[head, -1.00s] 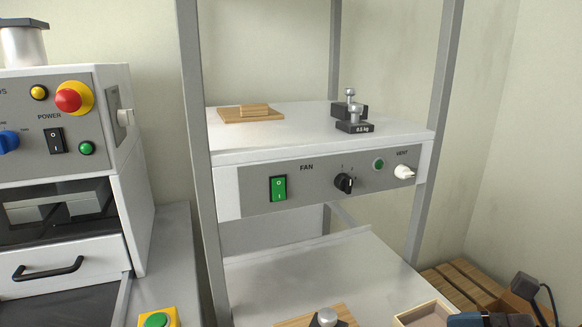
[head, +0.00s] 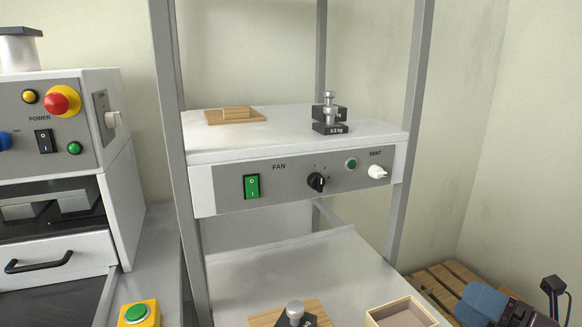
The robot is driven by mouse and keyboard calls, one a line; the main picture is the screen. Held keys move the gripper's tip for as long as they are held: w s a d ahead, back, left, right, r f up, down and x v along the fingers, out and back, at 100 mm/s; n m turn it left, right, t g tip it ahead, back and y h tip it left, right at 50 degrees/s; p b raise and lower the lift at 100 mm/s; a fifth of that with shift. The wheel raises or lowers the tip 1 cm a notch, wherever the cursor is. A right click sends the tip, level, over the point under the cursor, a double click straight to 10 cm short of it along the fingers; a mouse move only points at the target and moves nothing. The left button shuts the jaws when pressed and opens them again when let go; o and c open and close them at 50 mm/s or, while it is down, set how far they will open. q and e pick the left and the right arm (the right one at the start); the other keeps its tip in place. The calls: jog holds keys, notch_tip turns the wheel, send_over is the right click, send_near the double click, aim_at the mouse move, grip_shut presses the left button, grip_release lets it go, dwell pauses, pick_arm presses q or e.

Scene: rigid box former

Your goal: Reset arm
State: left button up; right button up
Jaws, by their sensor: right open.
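My right gripper (head: 484,304) shows at the bottom right corner, with blue and dark parts, partly cut off by the picture's lower edge. It is open, and I see nothing held in it. It is just right of a shallow wooden box (head: 402,312), apart from it in the picture. A dark part with a cable stands up to its right and looks like part of my arm. My left gripper is not in view.
A metal rack holds a FAN panel (head: 300,185), with weights (head: 330,116) and a wooden board (head: 222,116) on top. Below, a knobbed weight (head: 295,314) sits on wood. A slatted pallet (head: 436,283) lies right. A machine (head: 60,170) and a green button (head: 136,313) are left.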

jog(key=s+d+f+m+t+h+p, duration=0.1)
jog(key=s+d+f+m+h, duration=0.15)
jog(key=f+m+h, duration=0.7)
jog(key=s+d+f+m+t+h+p, duration=0.15)
jog(key=d+f+m, duration=0.4)
jog(key=m, duration=0.85)
jog(key=s+a+f+m+g+h+p, duration=0.1)
jog(key=s+a+f+m+g, duration=0.4)
jog(key=s+f, duration=0.8)
jog(key=s+a+m+h, duration=0.1)
jog(key=s+a+m, duration=0.1)
jog(key=a+m, duration=0.1)
jog(key=shift+a+f+m+p, duration=0.2)
jog(key=shift+f+m+p, duration=0.15)
jog(key=shift+m, duration=0.1)
jog(key=shift+c, duration=0.4)
